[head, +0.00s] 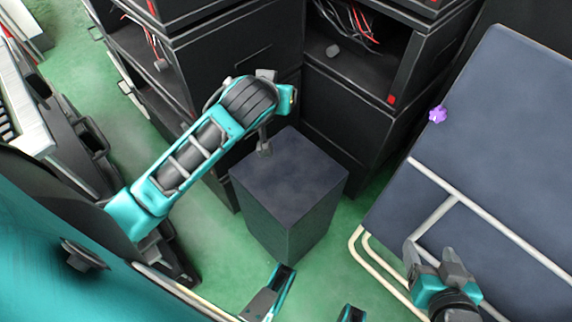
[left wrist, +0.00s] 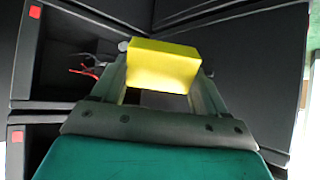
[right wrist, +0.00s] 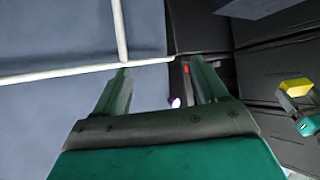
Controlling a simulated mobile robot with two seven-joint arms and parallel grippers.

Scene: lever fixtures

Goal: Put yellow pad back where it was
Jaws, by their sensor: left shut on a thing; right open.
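The yellow pad (left wrist: 163,65) is a plain block held between the fingers of my left gripper (left wrist: 160,75) in the left wrist view. It also shows at the right of the right wrist view (right wrist: 297,87), at the end of my left gripper. In the head view I cannot make out the pad clearly; my left gripper (head: 265,148) is over the back part of a dark box top. My right gripper (head: 432,256) is open and empty, in front of the dark panel and its pale rails, well apart from the pad.
The dark box (head: 289,185) stands alone on the green floor. Black cabinets (head: 240,65) with open bays and red wires stand behind it. A large dark panel (head: 500,140) with pale rails (head: 490,235) leans at the right, with a purple knob-like thing (head: 437,114) at its edge.

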